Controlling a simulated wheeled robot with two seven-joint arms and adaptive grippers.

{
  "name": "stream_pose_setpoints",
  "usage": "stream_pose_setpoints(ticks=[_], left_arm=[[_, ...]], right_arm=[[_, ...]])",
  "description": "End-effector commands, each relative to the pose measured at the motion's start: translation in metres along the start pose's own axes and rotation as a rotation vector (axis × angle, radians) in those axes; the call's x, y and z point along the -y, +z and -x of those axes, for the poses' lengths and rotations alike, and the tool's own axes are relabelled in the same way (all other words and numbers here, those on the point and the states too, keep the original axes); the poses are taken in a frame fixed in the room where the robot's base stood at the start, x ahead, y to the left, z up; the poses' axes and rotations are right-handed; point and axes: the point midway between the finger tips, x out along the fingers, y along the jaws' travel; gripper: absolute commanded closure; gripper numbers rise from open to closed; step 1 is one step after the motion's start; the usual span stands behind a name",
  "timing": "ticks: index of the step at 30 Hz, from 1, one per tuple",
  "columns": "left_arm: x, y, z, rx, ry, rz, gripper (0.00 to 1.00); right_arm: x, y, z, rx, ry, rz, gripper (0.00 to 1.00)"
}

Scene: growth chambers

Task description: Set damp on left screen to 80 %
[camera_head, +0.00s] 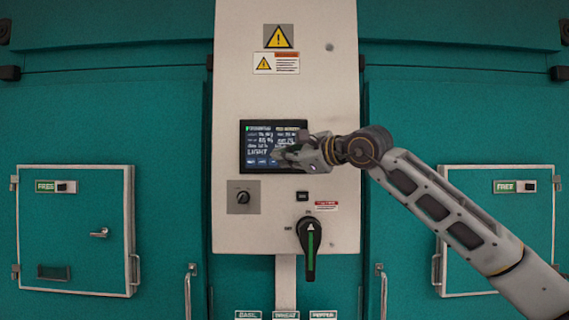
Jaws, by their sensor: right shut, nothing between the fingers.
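The dark screen (257,140) is set in the upper middle of the pale control panel (235,80). It shows rows of small white and green text in two columns and small blue buttons along its bottom edge; the values are too small to read surely. My right gripper (284,156) is shut and empty, with its fingertips in front of the lower right part of the screen. It hides part of the right column and bottom row. I cannot tell whether the fingertips touch the glass. My left gripper is not in view.
Below the screen are a small rotary knob (243,198), a black button (302,197) and a large black handle (310,248) with a green stripe. Teal chamber walls with small doors marked FREE (75,231) (500,220) flank the panel. Labels (286,315) line the bottom.

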Motion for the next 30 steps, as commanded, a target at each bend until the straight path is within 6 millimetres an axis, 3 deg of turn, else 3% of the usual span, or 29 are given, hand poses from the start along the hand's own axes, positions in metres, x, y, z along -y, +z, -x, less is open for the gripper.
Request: stream_pose_setpoints(ticks=[30], left_arm=[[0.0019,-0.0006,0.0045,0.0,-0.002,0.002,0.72]], right_arm=[[0.0047,-0.0042,-0.006,0.0,0.0,0.0,1.0]])
